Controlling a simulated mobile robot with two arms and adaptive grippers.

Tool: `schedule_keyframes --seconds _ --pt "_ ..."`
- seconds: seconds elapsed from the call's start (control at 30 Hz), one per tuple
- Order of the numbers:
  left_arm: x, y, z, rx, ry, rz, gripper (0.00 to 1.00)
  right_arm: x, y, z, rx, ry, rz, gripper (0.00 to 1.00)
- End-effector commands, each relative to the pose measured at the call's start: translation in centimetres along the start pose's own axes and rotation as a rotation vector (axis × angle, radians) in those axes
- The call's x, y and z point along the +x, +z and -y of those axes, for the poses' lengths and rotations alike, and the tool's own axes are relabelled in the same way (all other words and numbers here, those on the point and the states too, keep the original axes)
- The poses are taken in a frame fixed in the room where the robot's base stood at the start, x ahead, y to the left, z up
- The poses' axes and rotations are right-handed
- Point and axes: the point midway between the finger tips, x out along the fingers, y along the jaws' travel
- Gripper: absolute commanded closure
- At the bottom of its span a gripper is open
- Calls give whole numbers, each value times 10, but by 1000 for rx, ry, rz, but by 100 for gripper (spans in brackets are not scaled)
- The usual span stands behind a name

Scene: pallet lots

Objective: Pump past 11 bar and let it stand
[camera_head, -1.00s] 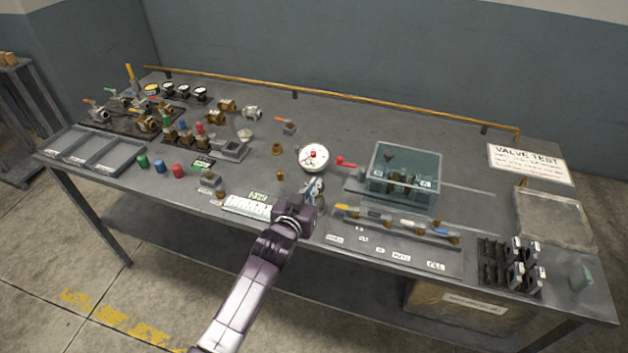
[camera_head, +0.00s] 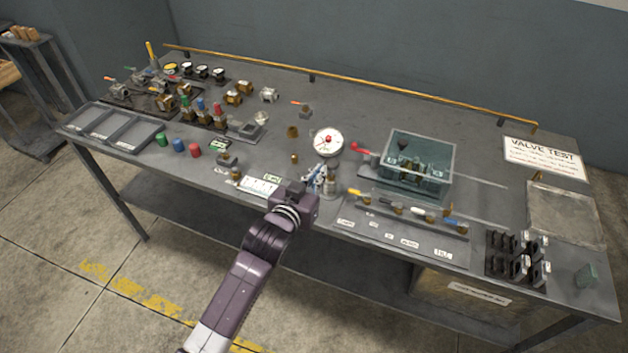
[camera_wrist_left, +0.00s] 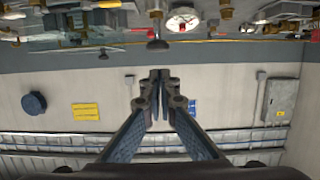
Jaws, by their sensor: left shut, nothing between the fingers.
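A round white gauge (camera_head: 328,142) with a red centre stands near the middle of the bench; its reading is too small to tell. It also shows in the wrist view (camera_wrist_left: 182,20), where the bench appears along the top. A red lever (camera_head: 362,149) sticks out left of a clear-walled box (camera_head: 420,165). Which part is the pump handle, I cannot tell. My left gripper (camera_head: 320,180) is in front of the gauge, near the bench's front edge. In the wrist view its fingers (camera_wrist_left: 160,76) are together and empty. My right gripper is not in view.
A row of coloured-handled valves (camera_head: 405,210) lies right of my gripper. Black racks (camera_head: 515,258) stand at front right. Several valves and fittings (camera_head: 200,108) fill the left side, with a grey divided tray (camera_head: 110,127). A yellow rail (camera_head: 350,82) runs along the back.

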Motion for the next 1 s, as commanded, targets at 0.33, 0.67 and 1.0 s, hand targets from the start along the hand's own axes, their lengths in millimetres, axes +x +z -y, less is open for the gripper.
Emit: schedule_keyframes --seconds 0.33,0.67,1.0 --pt "-30 -1 0 1 0 -1 100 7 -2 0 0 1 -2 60" --pt "-31 -1 0 1 0 -1 100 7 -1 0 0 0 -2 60" --pt "-31 -1 0 0 0 -2 100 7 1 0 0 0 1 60"
